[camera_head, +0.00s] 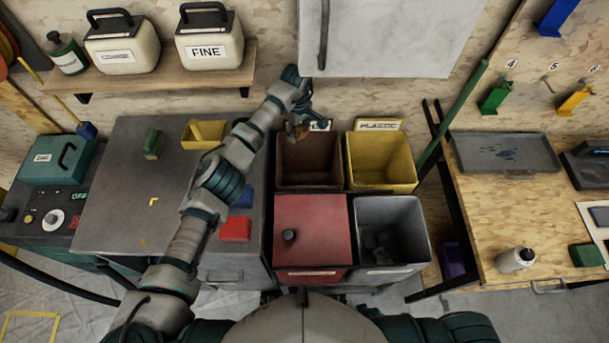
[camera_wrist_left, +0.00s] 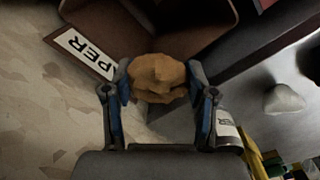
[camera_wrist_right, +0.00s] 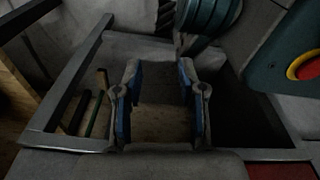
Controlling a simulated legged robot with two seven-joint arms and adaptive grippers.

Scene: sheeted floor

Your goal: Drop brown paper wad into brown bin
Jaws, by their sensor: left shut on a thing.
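The brown paper wad (camera_wrist_left: 158,78) is between the fingers of my left gripper (camera_wrist_left: 160,92), which is shut on it. In the head view my left gripper (camera_head: 299,118) is at the back edge of the brown bin (camera_head: 310,172), by its partly hidden label. The wad shows there only as a small brown patch. The left wrist view shows the brown bin (camera_wrist_left: 195,22) beyond the wad, with its paper label (camera_wrist_left: 84,52) beside it. My right gripper (camera_wrist_right: 160,95) is open and empty in the right wrist view; it is not visible in the head view.
A yellow bin (camera_head: 380,165) stands right of the brown one. A red-lidded bin (camera_head: 310,238) and an open grey bin (camera_head: 390,228) stand in front. A white cabinet (camera_head: 390,35) hangs behind. A grey worktop (camera_head: 125,205) lies left, a wooden bench (camera_head: 500,225) right.

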